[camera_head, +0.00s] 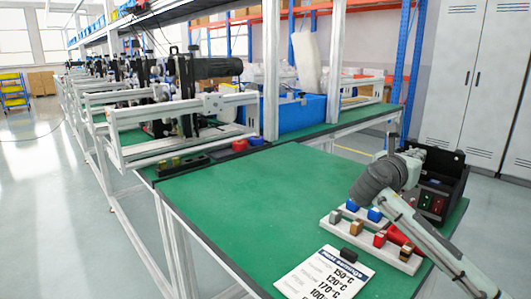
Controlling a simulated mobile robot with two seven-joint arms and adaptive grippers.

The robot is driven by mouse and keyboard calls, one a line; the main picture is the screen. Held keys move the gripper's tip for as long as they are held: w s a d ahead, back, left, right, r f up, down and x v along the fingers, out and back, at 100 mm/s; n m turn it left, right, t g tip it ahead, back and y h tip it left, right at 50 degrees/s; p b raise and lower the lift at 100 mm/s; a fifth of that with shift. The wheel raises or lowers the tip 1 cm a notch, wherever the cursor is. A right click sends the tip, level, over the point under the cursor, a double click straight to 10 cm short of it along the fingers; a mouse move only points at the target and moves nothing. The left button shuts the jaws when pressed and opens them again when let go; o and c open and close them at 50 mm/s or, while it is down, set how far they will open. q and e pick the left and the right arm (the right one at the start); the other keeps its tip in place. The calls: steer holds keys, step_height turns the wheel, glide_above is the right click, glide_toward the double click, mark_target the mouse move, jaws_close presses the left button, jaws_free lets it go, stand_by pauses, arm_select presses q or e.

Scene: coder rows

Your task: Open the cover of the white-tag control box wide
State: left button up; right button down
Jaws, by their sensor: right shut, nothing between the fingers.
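A black control box (433,201) stands at the right end of the green table, with a red and a green button on its front. A dark panel rises at its back, which looks like its raised cover (447,161); my right arm hides part of it, and how wide it stands is hard to tell. No white tag can be made out. My right gripper (416,153) is shut and empty, beside the upper left part of the box; whether it touches the cover is unclear. My left gripper is out of view.
A white tray (343,230) with several coloured blocks lies left of the box. A printed card (318,277) with temperatures and a small black block lie at the table's front. The green tabletop (255,200) is clear on the left. Grey cabinets (460,80) stand behind.

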steer(key=shift+w+d, duration=0.1)
steer(key=shift+d, duration=0.05)
steer(key=shift+w+d+r, duration=0.3)
steer(key=shift+w+d, duration=0.45)
steer(key=shift+d, duration=0.1)
steer(key=s+a+f, duration=0.1)
steer(key=s+a, duration=0.3)
steer(key=shift+a+f, duration=0.15)
steer(key=shift+a, duration=0.05)
stand_by(0.6)
